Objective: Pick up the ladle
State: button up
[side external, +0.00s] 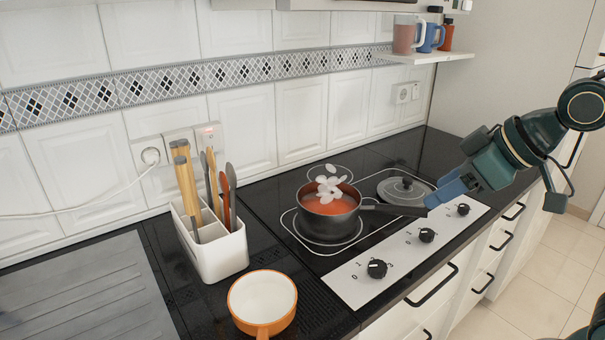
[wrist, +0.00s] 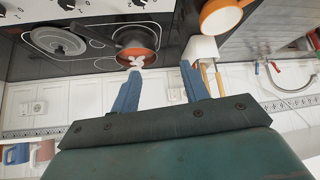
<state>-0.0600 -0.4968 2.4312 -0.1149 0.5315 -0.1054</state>
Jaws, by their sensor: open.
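No ladle can be made out for certain. Several utensils stand upright in a white holder (side external: 221,252), with wooden handles (side external: 186,185), a red-brown one (side external: 225,200) and grey ones; their lower ends are hidden. The holder also shows in the wrist view (wrist: 201,48). A dark pot (side external: 330,224) with an orange inside sits on the hob, with whitish puffs above it; it also shows in the wrist view (wrist: 133,52). My gripper (side external: 447,192) is open and empty, right of the pot near its handle's end. Its two blue fingers are apart in the wrist view (wrist: 159,68).
An orange pan (side external: 262,301) with a pale inside stands at the front, beside the holder. A dark lid (side external: 405,190) lies on the hob behind the pot's handle. Knobs (side external: 427,235) line the front. A shelf (side external: 425,57) with mugs hangs at the back right.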

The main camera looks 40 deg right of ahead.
jog(key=w+a+n+t+y, duration=0.2)
jog(key=w+a, duration=0.4)
jog(key=w, duration=0.3)
jog(key=n+t+y, duration=0.2)
jog(key=t+y, duration=0.3)
jog(key=y, duration=0.1)
send_near(192, 197)
jog(key=shift+s+d+f, duration=0.1)
jog(key=shift+s+d, duration=0.25)
jog(key=shift+s, duration=0.05)
jog(key=shift+x, duration=4.35)
jog(key=shift+w, duration=0.1)
jog(key=shift+x, duration=2.5)
